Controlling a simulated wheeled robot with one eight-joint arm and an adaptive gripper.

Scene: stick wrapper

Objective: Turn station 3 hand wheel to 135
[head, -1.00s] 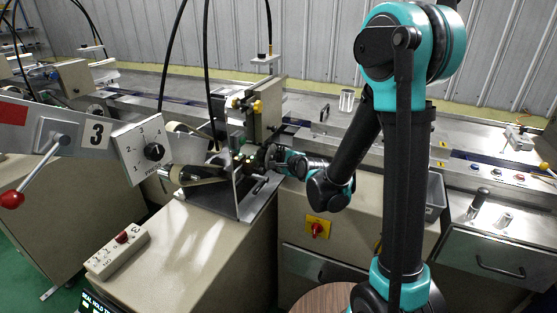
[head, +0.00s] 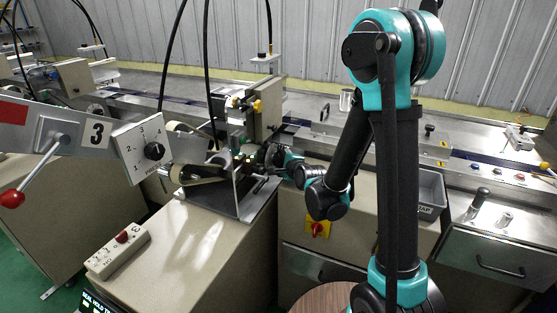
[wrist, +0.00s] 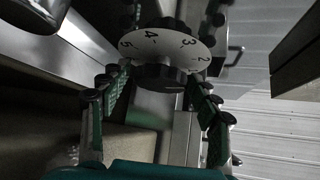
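The hand wheel (wrist: 160,76) is a black knob with a white dial (wrist: 165,43) behind it. In the wrist view the dial's figures 5, 4, 3 and 2 show. My gripper (wrist: 158,76) has one finger on each side of the black knob, with the tips at its edges and no clear gap. It looks shut on the knob. In the head view my gripper (head: 262,156) is at the machine head of station 3 (head: 245,150), and the wheel is mostly hidden there.
A selector panel (head: 139,146) and a red-ball lever (head: 12,198) stand at the left. A switch box (head: 118,250) lies on the cabinet top. A red-yellow switch (head: 317,229) sits below my forearm. A grey bin (head: 431,190) stands right of my arm.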

